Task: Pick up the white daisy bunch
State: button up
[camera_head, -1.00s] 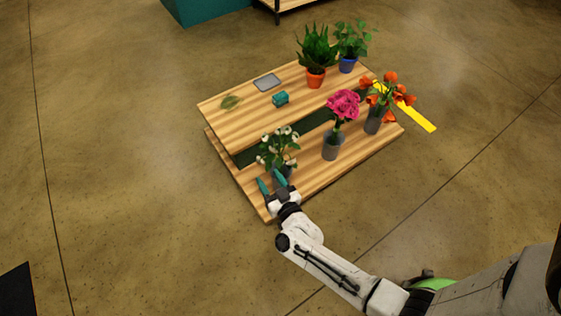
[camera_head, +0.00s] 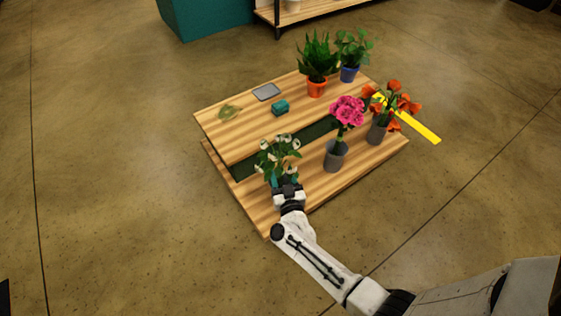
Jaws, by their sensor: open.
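The white daisy bunch (camera_head: 277,155) has white blooms and green leaves. It stands upright at the left end of the lower wooden shelf. My gripper (camera_head: 276,181) is open at the lower part of the bunch, with its teal fingers pointing at it. The fingers and wrist hide the base of the bunch and any vase under it. I cannot tell whether the fingers touch it.
A pink bunch in a grey vase (camera_head: 336,155) and an orange bunch (camera_head: 390,105) stand to the right on the lower shelf. The upper shelf (camera_head: 225,140) holds a teal block (camera_head: 280,107), a grey plate (camera_head: 266,92), an orange pot (camera_head: 317,88) and a blue pot (camera_head: 349,73).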

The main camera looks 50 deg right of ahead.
jog(key=shift+b+x, duration=0.4)
jog(key=shift+x, duration=1)
jog(key=shift+c, duration=0.2)
grip_shut()
